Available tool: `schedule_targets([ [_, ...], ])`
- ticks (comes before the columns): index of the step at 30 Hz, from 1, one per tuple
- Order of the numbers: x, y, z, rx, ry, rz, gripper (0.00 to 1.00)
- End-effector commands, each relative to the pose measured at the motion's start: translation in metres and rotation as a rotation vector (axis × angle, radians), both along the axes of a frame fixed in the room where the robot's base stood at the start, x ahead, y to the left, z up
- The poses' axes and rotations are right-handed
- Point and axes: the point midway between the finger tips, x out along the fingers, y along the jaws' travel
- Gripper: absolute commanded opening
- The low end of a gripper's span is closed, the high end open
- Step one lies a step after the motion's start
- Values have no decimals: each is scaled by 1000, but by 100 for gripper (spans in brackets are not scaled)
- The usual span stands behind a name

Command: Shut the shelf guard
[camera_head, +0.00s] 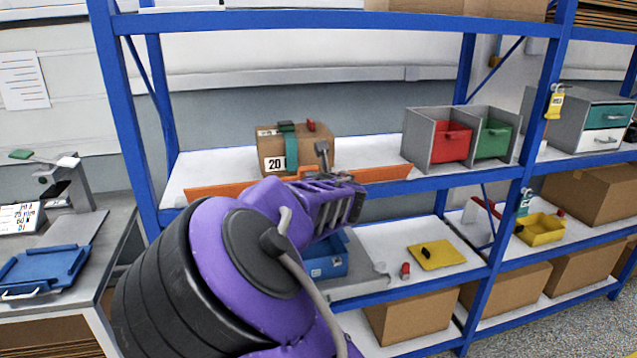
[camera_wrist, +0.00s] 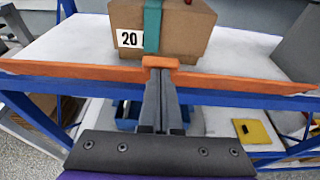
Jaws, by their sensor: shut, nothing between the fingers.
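The shelf guard is a long orange bar (camera_head: 222,190) along the front edge of the upper white shelf, partly hidden behind my arm. In the wrist view the orange guard (camera_wrist: 80,73) runs across the picture, with a small raised tab at its middle. I cannot tell its exact tilt. My gripper (camera_wrist: 161,74) is shut and empty, its fingertips at the tab; I cannot tell if they touch. In the head view my gripper (camera_head: 322,148) is at the guard's middle, in front of the cardboard box.
A cardboard box (camera_head: 322,158) marked 20 with a green strap stands on the shelf behind the guard. A grey bin unit (camera_head: 418,140) with red and green drawers stands to its right. Blue uprights (camera_head: 122,110) flank the bay. A blue bin (camera_head: 330,262) lies below.

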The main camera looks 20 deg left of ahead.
Motion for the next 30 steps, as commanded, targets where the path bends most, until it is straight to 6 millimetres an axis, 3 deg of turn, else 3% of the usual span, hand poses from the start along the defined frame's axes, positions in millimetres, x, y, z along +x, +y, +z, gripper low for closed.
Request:
schedule_targets([
  [15,29,28,27,3,-3,0,0],
  [30,48,40,34,2,-3,1,0],
])
